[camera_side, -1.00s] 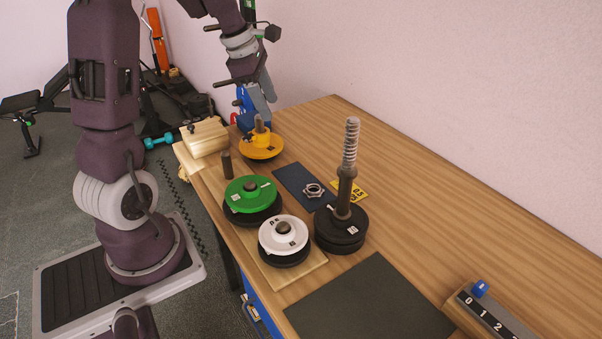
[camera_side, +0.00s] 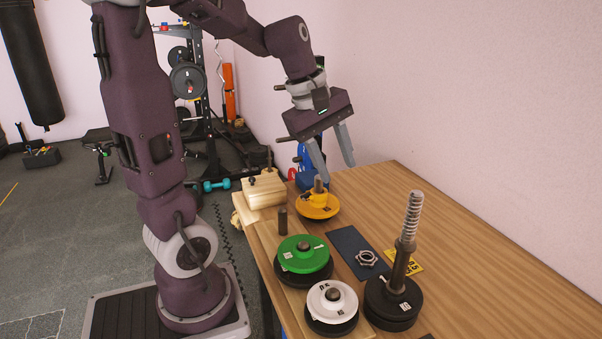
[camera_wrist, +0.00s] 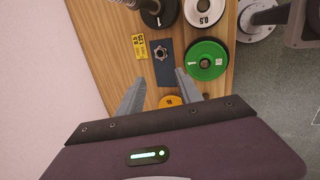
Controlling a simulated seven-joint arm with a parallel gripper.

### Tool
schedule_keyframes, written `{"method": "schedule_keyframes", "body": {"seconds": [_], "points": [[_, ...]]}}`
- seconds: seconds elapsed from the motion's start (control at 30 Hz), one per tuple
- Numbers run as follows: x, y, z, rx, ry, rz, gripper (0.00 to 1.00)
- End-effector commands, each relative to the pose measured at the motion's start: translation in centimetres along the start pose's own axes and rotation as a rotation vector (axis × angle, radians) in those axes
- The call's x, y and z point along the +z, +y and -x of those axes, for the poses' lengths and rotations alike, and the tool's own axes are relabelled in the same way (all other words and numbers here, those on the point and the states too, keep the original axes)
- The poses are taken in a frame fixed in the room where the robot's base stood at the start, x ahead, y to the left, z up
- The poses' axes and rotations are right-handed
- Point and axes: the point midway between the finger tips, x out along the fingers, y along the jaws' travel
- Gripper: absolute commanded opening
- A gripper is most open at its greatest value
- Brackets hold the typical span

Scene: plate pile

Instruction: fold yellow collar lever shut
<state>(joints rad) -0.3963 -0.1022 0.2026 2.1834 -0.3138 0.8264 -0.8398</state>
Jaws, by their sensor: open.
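My gripper (camera_side: 338,172) is open and empty, pointing down, above and slightly behind the yellow plate (camera_side: 317,207). The yellow plate lies near the far end of the table, with a yellow hub and a grey post at its middle.
A green plate (camera_side: 302,247) and a white plate (camera_side: 326,297) lie on black plates. A tall post with a spring (camera_side: 412,220) stands on black plates at right. A metal nut (camera_side: 367,257) lies on a dark mat (camera_side: 348,241). A wooden block (camera_side: 264,190) stands left of the yellow plate.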

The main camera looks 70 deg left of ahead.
Motion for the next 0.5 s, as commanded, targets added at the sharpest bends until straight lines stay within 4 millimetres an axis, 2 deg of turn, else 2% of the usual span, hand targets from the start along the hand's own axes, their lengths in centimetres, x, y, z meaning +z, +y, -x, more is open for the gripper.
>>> {"method": "schedule_keyframes", "body": {"seconds": [0.03,0.1,0.2,0.3,0.33,0.4,0.5], "points": [[-4.7,1.0,-2.0,-0.023,0.010,0.300,0.42],[-10.7,1.4,-4.2,-0.033,0.035,0.691,0.42],[-17.7,0.2,-6.9,-0.034,0.078,1.113,0.42],[-22.0,-1.4,-8.6,-0.029,0.111,1.372,0.42],[-22.8,-1.7,-8.9,-0.028,0.118,1.420,0.42],[-23.8,-2.2,-9.3,-0.025,0.127,1.487,0.42],[-24.2,-2.4,-9.8,-0.024,0.130,1.511,0.42]]}}
